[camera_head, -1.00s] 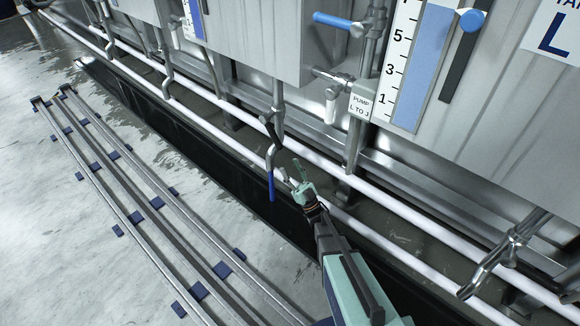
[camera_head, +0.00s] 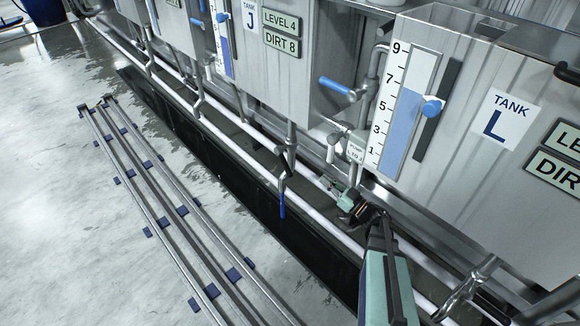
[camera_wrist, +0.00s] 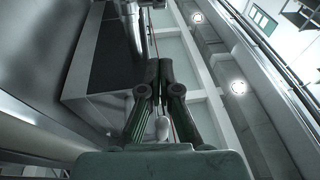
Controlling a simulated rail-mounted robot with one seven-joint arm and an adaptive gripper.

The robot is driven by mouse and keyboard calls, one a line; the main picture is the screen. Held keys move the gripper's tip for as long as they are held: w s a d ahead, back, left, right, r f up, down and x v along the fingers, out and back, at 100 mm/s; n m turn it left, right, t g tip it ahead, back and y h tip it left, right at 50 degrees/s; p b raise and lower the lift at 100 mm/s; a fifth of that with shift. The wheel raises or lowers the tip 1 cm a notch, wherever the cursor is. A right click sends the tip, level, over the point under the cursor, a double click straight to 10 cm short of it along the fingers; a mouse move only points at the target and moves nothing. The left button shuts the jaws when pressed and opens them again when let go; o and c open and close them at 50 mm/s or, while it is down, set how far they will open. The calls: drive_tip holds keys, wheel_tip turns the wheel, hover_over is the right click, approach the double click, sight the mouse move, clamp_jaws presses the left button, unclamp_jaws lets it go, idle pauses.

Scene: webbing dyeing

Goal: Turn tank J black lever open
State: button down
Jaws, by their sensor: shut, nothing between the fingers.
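Tank J, marked by its label (camera_head: 250,14), stands at the top centre of the head view. A vertical drain pipe (camera_head: 291,135) comes down below its box. A small black lever (camera_head: 283,161) sits on this pipe, slanting; whether its valve is open is too small to tell. A blue-handled lever (camera_head: 282,203) hangs below it. My gripper (camera_head: 339,188) is to the right of the black lever, apart from it, by the white pipes. Its fingers are partly hidden in the head view. In the wrist view the fingers (camera_wrist: 159,64) are together and empty.
Tank L (camera_head: 490,150) with its gauge (camera_head: 405,110) stands to the right. Long white pipes (camera_head: 235,150) run along a dark trench (camera_head: 220,170). Metal rails (camera_head: 160,210) lie on the floor at left.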

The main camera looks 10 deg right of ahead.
wheel_tip(320, 180, down, 2)
drive_tip(key=m+b, duration=0.2)
drive_tip(key=b, duration=0.2)
approach(287, 165)
wheel_tip(287, 165, up, 4)
drive_tip(key=w+a, duration=0.1)
drive_tip(key=w, duration=0.1)
drive_tip(key=shift+w+a+f+g+h+b, duration=0.3)
drive_tip(key=shift+w+a+f+g+b, duration=0.1)
drive_tip(key=shift+w+a+f, duration=0.45)
drive_tip(key=shift+w+a+f+b, duration=0.3)
drive_tip(key=shift+w+a, duration=0.15)
